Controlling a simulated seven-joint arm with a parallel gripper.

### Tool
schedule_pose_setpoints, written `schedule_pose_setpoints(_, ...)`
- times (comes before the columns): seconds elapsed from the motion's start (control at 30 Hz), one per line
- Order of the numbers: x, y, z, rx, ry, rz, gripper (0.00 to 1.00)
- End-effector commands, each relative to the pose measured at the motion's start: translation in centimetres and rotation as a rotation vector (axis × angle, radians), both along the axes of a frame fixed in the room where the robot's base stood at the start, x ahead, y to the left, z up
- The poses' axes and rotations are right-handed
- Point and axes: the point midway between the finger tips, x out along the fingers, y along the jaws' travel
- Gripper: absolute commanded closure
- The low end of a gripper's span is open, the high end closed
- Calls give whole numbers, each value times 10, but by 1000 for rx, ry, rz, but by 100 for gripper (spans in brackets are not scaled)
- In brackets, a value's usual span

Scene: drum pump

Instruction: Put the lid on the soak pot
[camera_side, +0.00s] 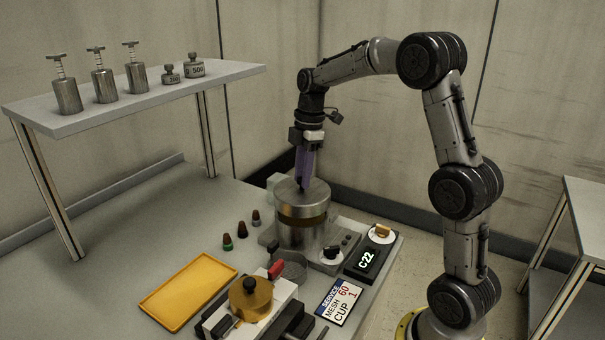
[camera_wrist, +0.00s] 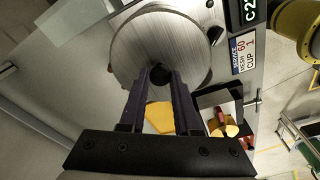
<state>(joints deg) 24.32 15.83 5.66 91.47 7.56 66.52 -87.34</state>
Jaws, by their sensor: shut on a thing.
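The lid (camera_side: 289,193) is a round brushed-steel disc with a small dark knob. It is over the soak pot (camera_side: 297,237), a steel cylinder with a brownish band near its top. From these views I cannot tell whether the lid is fully seated. My gripper (camera_side: 303,184) points straight down with its purple fingers shut on the lid's knob. In the wrist view the lid (camera_wrist: 150,40) fills the upper middle, the fingertips (camera_wrist: 160,78) close around the knob, and the lid hides the pot's opening.
A yellow tray (camera_side: 188,291), a brass cup device (camera_side: 250,298) and several small dark-topped bottles (camera_side: 242,229) are near the pot. A display reading C22 (camera_side: 369,263) and a label card (camera_side: 339,302) lie right. A raised shelf (camera_side: 130,100) holds weights and plungers at the left.

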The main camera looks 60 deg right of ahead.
Motion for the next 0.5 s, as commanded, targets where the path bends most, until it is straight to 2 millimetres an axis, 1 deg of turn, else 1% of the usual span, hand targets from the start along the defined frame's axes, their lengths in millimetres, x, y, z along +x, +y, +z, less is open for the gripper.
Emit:
schedule_pose_setpoints(0.27, 0, 0, 1, -1, -2, 0, 100)
schedule_pose_setpoints(0.5, 0, 0, -2, 0, -1, 0, 100)
